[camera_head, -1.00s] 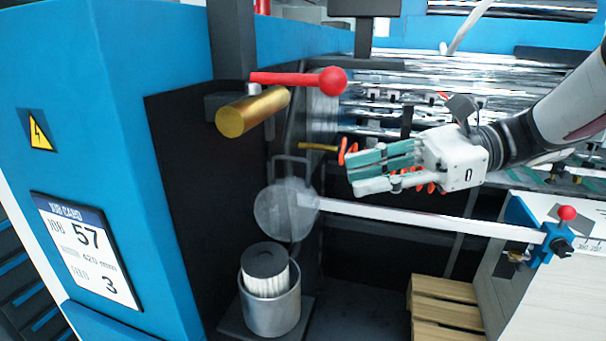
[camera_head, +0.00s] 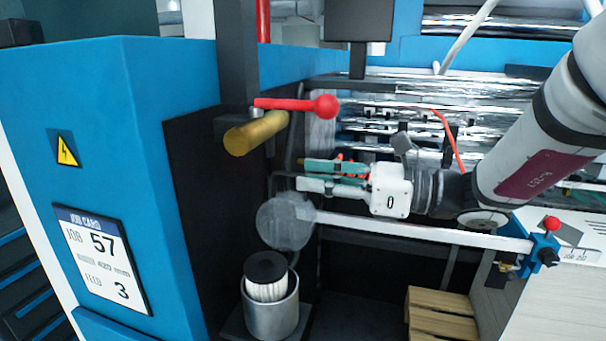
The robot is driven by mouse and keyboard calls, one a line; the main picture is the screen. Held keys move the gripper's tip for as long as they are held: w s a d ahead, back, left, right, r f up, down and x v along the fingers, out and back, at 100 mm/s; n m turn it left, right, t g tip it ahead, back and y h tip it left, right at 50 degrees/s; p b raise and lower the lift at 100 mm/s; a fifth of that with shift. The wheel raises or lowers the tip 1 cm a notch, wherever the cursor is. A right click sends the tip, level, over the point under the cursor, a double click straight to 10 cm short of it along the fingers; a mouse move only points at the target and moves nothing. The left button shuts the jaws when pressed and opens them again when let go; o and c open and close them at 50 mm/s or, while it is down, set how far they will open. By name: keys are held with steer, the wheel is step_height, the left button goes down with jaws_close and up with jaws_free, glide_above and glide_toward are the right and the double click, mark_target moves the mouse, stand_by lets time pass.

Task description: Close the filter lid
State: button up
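The filter lid (camera_head: 284,222) is a round grey disc standing upright and open behind the filter housing. Its wire handle (camera_head: 271,184) sticks up above the disc, partly hidden by my gripper. The filter housing (camera_head: 270,311) is a metal cylinder with a white pleated filter (camera_head: 266,290) with a black cap inside. My gripper (camera_head: 301,175) points left, with its green-padded fingers just above the lid, at the right part of the handle. The fingers are apart with a gap between them. I cannot tell whether they touch the handle.
A brass cylinder (camera_head: 256,134) and a red-knobbed lever (camera_head: 298,104) jut out above and left of my gripper. A white bar (camera_head: 425,232) runs from the lid area right to a blue clamp (camera_head: 540,246). Shiny rolls (camera_head: 440,125) lie behind. A wooden pallet (camera_head: 440,318) stands lower right.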

steer(key=shift+x, duration=1.3)
steer(key=shift+c, duration=0.5)
jaws_close()
